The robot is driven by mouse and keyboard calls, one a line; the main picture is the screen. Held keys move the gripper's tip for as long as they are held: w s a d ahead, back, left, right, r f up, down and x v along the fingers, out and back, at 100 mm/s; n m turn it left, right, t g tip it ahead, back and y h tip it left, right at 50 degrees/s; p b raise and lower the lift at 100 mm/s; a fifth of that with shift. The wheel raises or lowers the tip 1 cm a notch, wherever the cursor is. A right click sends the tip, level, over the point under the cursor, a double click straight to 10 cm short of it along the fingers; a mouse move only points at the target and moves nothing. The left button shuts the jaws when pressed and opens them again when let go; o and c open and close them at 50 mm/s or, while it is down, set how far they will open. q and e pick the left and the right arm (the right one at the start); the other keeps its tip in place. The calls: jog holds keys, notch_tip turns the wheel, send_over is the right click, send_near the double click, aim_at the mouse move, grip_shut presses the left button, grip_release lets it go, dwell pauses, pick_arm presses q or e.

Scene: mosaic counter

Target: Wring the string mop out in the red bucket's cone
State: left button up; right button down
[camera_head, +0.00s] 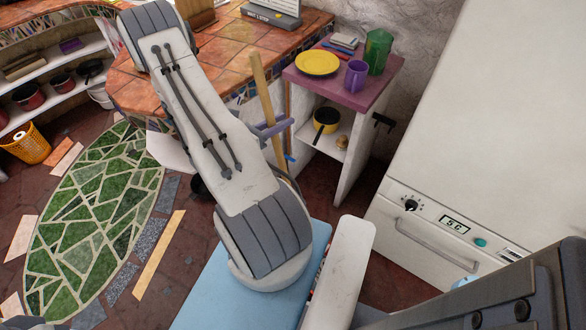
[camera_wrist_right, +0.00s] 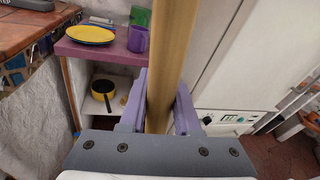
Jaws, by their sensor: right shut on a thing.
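A long wooden pole, which looks like the mop's handle (camera_head: 262,90), leans slightly near the purple-topped side table. My right gripper (camera_head: 273,130) has its purple fingers on either side of it and is shut on it. In the right wrist view the handle (camera_wrist_right: 170,50) runs upright between the two purple fingers (camera_wrist_right: 160,105). The lower handle, the mop's strings and the red bucket with its cone do not show; my own arm covers much of the middle of the head view. My left gripper is not in view.
The purple-topped side table (camera_head: 372,92) holds a yellow plate (camera_head: 317,63), a purple mug (camera_head: 356,75) and a green pitcher (camera_head: 377,51). A tiled counter (camera_head: 215,50) stands behind my arm. A white appliance (camera_head: 470,120) fills the right.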

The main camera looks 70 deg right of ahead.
jog(key=s+r+m+g+y+p, duration=0.3)
jog(key=s+m+g+y, duration=0.15)
jog(key=s, duration=0.95)
jog(key=s+r+m+g+y+p, duration=0.25)
jog(key=s+m+g+y, duration=0.2)
jog(key=s, duration=0.85)
notch_tip(320, 180, down, 7)
jog(key=b, duration=0.6)
jog(key=shift+a+y, duration=0.4)
jog(key=shift+s+r, duration=0.1)
jog(key=c, duration=1.3)
grip_release()
grip_shut()
jog(key=shift+f, duration=0.2)
